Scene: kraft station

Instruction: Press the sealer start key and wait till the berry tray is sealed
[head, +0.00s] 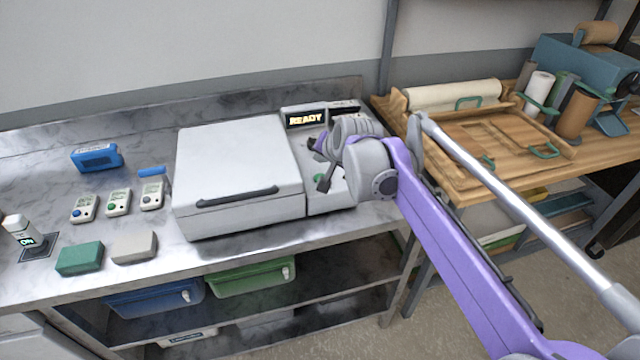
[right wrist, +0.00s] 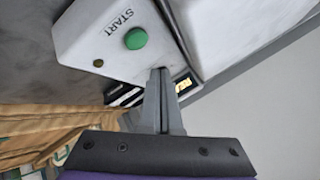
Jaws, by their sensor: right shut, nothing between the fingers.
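The sealer (head: 238,170) is a pale grey box on the steel counter, its lid down and a dark handle across the front. Its display (head: 304,118) reads READY. The green start key (right wrist: 136,38) sits on the sealer's side panel beside the word START. My right gripper (head: 324,184) is over this panel, shut and empty. In the right wrist view its closed fingertips (right wrist: 160,72) appear just below and to the right of the key; I cannot tell whether they touch the panel. No berry tray shows; the lid hides the sealer's inside. My left gripper is out of view.
Left of the sealer lie a blue device (head: 96,158), several small meters (head: 118,202), a green block (head: 80,258) and a grey block (head: 134,247). A wooden bench (head: 600,140) with rolls stands at right. Bins (head: 155,298) sit on the shelf below.

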